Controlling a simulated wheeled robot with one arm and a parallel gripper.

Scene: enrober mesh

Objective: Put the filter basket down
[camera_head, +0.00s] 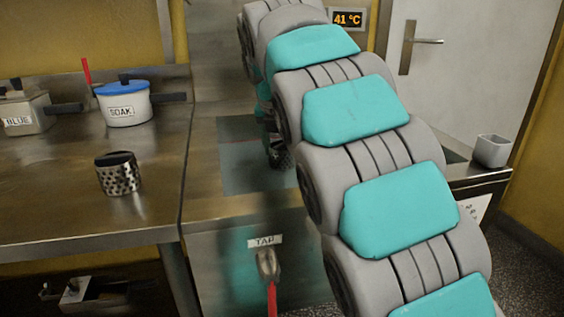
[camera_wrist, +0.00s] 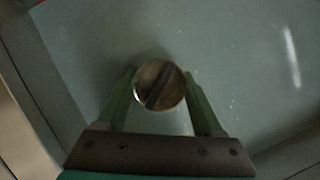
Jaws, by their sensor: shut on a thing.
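My gripper (camera_wrist: 160,76) is shut on a round metal filter basket (camera_wrist: 171,96), seen from above with a bar across its top. One green finger lies on each side of it. In the head view the held basket (camera_head: 281,158) shows as a dark perforated shape, mostly hidden behind my arm. It is over or on a grey-green mat (camera_head: 238,155), which also fills much of the wrist view (camera_wrist: 240,50). I cannot tell whether the basket touches it. A similar perforated basket (camera_head: 118,176) stands upright on the left steel table.
A white pot (camera_head: 124,108) labelled SOAK with a blue lid and a metal pot (camera_head: 24,114) labelled BLUE stand on the left table (camera_head: 60,205). A tap (camera_head: 267,264) with a red handle is on the front panel. A grey cup (camera_head: 492,150) stands at the right.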

